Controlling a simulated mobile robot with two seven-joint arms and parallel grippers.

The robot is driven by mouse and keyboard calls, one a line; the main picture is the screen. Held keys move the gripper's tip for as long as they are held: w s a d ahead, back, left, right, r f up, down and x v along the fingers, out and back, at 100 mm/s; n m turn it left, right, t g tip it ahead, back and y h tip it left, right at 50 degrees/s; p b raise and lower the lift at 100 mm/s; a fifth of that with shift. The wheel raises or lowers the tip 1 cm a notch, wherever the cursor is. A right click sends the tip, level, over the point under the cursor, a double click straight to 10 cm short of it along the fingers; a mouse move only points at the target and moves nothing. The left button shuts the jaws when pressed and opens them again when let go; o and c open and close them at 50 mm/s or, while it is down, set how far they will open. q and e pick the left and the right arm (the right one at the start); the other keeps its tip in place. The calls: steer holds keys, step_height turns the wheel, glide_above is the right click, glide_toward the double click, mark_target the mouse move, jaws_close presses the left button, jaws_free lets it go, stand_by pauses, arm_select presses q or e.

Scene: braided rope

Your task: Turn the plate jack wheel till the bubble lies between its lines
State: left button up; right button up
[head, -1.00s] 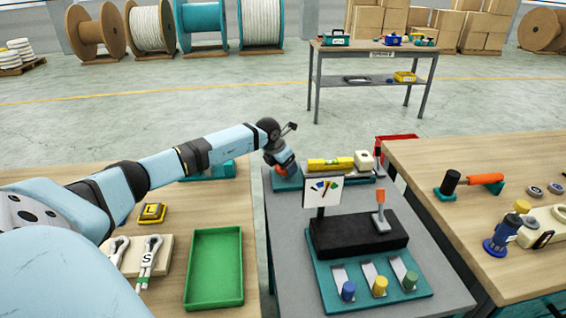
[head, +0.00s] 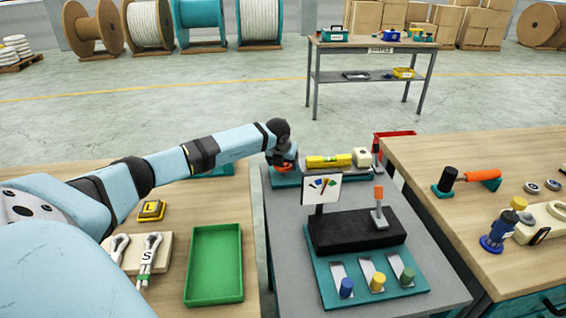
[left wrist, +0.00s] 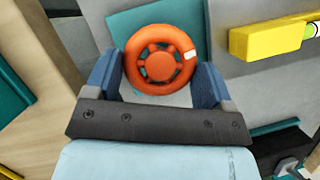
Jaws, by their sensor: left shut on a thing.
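The orange jack wheel (left wrist: 160,66), with a white mark on its rim, sits between the two blue fingers of my left gripper (left wrist: 163,75) in the left wrist view. The gripper is shut on it from above. In the head view only a bit of the wheel (head: 286,167) shows under my left gripper (head: 282,160). The yellow level (head: 328,161) lies on the teal plate just right of the wheel. Its green vial (left wrist: 311,30) is cut off at the edge of the left wrist view, and the bubble's place cannot be told. My right gripper is out of view.
A black block with a lever and a gauge card (head: 321,189) stands in front of the plate on the grey table (head: 285,240). A green tray (head: 214,263) lies on the left bench. A cream block (head: 361,157) stands at the level's right end.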

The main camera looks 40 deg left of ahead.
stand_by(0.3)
arm_select(q)
steer(key=o, duration=0.9)
steer(key=v, duration=1.4)
steer(key=shift+s+f+b, duration=0.1)
steer(key=shift+s+b, duration=0.05)
steer(key=shift+b, duration=0.15)
